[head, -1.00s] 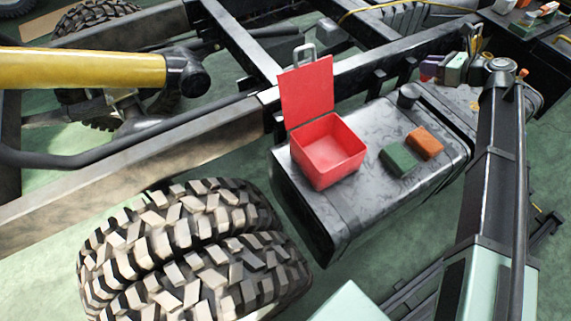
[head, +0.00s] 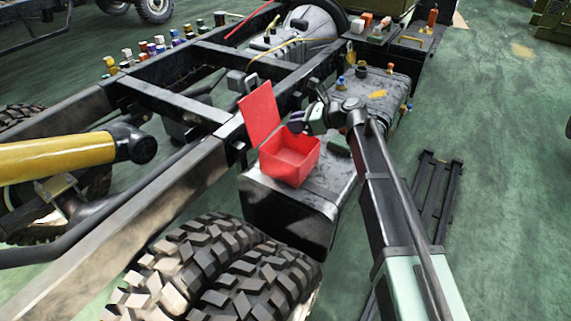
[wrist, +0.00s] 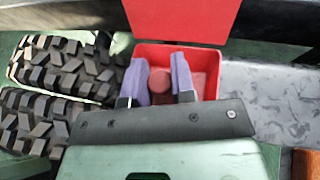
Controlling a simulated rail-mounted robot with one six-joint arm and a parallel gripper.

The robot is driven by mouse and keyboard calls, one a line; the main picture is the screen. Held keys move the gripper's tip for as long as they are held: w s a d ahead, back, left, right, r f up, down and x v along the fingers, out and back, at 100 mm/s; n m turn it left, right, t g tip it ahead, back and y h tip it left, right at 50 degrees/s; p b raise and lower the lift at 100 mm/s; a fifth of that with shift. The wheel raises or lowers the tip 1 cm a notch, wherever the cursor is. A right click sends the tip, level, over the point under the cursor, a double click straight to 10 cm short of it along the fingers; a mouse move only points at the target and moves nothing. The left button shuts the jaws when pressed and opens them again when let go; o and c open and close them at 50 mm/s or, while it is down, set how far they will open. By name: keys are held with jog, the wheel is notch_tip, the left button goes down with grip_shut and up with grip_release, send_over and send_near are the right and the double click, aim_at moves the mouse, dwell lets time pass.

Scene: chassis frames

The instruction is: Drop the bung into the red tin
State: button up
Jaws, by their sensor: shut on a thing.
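The red tin (head: 288,168) stands on the dark tank with its lid (head: 260,112) open, leaning back. My gripper (head: 297,121) is just above the tin's back right side, near the lid. In the wrist view the two purple fingers of my gripper (wrist: 160,65) lie over the opening of the red tin (wrist: 207,62). They are shut on a dull red, round-ended piece, which looks like the bung (wrist: 160,79). Its lower part is hidden by my wrist, and I cannot make it out clearly in the head view.
The dark tank (head: 285,212) bears the tin and a green block (head: 338,146) right of it. A chassis rail (head: 185,175) runs behind the tin, and big tyres (head: 225,275) stand in front. Several small bottles and blocks stand farther back.

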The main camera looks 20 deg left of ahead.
aim_at(296, 136)
notch_tip(296, 136, down, 5)
jog(key=b, duration=0.4)
jog(key=shift+f+b, duration=0.2)
jog(key=shift+b, duration=0.1)
jog(key=shift+r, duration=0.1)
jog(key=o, duration=1)
jog(key=shift+s, duration=0.1)
jog(key=p+v, duration=0.4)
jog(key=v, duration=0.6)
jog(key=shift+d+r, duration=0.15)
jog(key=shift+d, duration=0.2)
